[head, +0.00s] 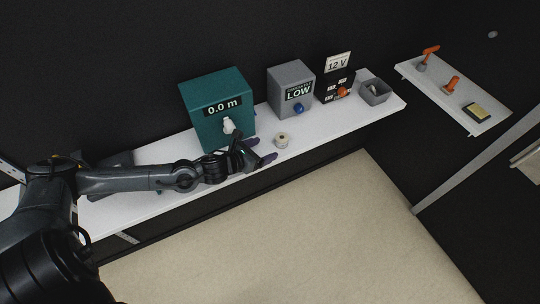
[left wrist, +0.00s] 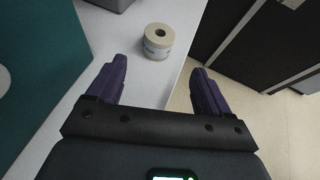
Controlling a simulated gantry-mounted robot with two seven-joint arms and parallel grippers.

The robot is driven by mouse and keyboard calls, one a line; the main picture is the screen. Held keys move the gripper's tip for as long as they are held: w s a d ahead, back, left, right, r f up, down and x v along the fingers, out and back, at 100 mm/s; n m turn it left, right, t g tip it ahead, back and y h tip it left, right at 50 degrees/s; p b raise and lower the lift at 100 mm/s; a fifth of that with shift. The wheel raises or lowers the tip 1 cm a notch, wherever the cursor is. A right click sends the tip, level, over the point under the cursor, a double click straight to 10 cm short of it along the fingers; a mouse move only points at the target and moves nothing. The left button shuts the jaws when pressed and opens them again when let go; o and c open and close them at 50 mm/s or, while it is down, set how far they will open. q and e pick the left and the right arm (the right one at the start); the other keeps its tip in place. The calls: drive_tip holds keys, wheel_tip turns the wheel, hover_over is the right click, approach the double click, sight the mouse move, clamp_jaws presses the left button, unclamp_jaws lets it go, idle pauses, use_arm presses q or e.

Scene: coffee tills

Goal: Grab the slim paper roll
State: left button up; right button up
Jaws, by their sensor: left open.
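The paper roll (head: 282,140) stands upright on the white shelf, in front of the gap between the teal and grey boxes. In the left wrist view the roll (left wrist: 158,40) is a small cream cylinder with a hole in its top and a pale label on its side. My left gripper (head: 269,150) is open and empty over the shelf's front part, just left of the roll. In the left wrist view its two purple fingers (left wrist: 160,75) point toward the roll, which is beyond the fingertips and apart from them. My right gripper is not in view.
A teal box (head: 230,88) reading 0.0 m stands behind my left gripper. A grey box (head: 289,75) with a blue knob, a black 12 V panel (head: 337,87) and a grey bin (head: 375,91) stand farther right. The white shelf (head: 320,122) is clear right of the roll.

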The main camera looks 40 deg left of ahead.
sight(283, 136)
use_arm(q)
drive_tip(key=shift+w+a+r+b, duration=0.15)
drive_tip(key=shift+w, duration=0.45)
drive_tip(key=shift+w+a+r+b, duration=0.1)
drive_tip(key=shift+w+b, duration=0.05)
drive_tip(key=shift+w, duration=0.4)
drive_tip(key=x, duration=0.4)
drive_tip(key=shift+r, duration=0.15)
drive_tip(key=shift+d+p+x, duration=0.1)
drive_tip(key=shift+p+x, duration=0.05)
drive_tip(key=shift+x, duration=1.45)
drive_tip(key=shift+d+p+x, duration=0.15)
drive_tip(key=shift+x, duration=1.4)
drive_tip(key=shift+r, duration=0.1)
drive_tip(key=c, duration=1.1)
